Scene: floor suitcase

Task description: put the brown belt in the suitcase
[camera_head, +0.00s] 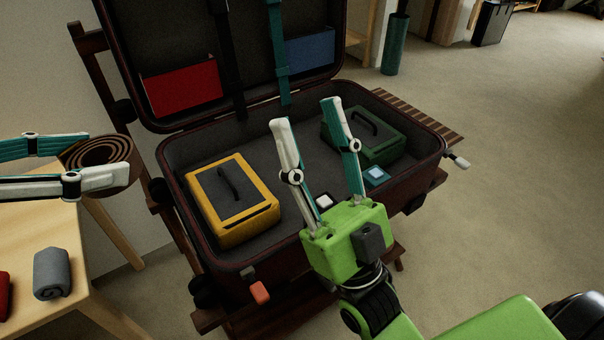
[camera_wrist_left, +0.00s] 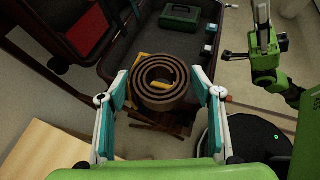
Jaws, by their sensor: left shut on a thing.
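The brown belt (camera_head: 106,151) is rolled into a coil. My left gripper (camera_head: 84,160) is shut on it and holds it in the air between the table and the suitcase, left of the suitcase's rim. The coil (camera_wrist_left: 158,82) also shows between the fingers in the left wrist view. The dark red suitcase (camera_head: 183,228) lies open, with its lid raised at the back. My right gripper (camera_head: 305,115) is open, its fingers apart and pointing up over the suitcase's right half. I see nothing between them.
In the suitcase are a yellow case (camera_head: 235,203), a green case (camera_head: 366,129), a white small item (camera_head: 324,201) and a blue one (camera_head: 376,175). Some grey floor shows between the cases. A wooden table (camera_head: 60,235) at left holds a grey rolled cloth (camera_head: 52,273).

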